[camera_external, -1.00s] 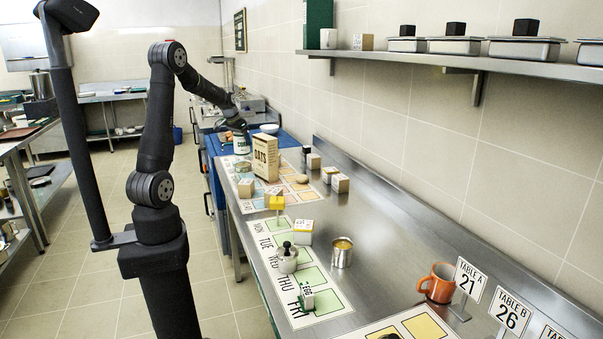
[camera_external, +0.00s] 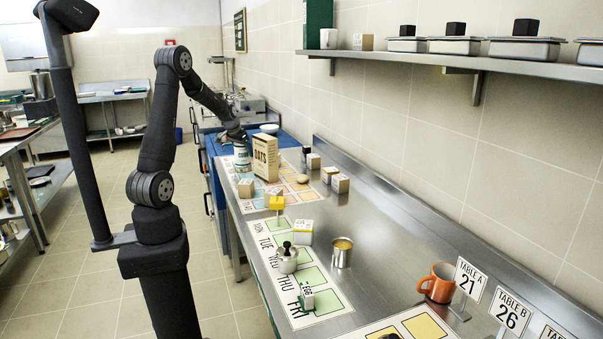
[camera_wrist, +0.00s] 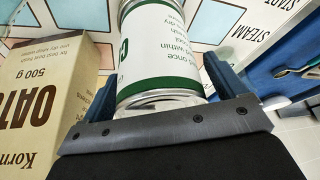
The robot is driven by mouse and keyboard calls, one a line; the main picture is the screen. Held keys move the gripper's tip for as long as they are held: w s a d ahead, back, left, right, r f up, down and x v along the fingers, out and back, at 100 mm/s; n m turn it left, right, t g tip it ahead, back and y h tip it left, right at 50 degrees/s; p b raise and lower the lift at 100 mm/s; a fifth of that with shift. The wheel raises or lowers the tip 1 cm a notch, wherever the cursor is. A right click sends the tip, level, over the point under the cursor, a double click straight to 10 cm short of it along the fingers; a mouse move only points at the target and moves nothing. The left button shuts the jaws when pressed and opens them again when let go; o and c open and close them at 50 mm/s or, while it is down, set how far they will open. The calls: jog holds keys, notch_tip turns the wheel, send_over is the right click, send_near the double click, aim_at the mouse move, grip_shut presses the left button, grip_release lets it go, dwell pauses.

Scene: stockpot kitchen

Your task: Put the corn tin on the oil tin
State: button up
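The corn tin (camera_external: 241,158), white with green bands and lettering, is at the far end of the counter, left of the oats box. My gripper (camera_external: 239,140) is at its upper end. In the wrist view the tin (camera_wrist: 160,50) lies between my two fingers (camera_wrist: 162,80), which appear to press on its sides. Whether the tin's base touches the counter or hangs just above it cannot be told. No tin labelled as oil can be made out.
The oats box (camera_external: 265,158) stands close beside the tin, also in the wrist view (camera_wrist: 45,100). Small boxes (camera_external: 340,184), a lidded metal pot (camera_external: 287,258) and an orange mug (camera_external: 438,283) stand nearer. The counter's right side (camera_external: 400,230) has bare room.

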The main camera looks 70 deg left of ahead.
jog(key=shift+r, duration=0.1)
jog(key=v, duration=1.2)
jog(key=x, duration=1.2)
jog(key=shift+r, duration=1.3)
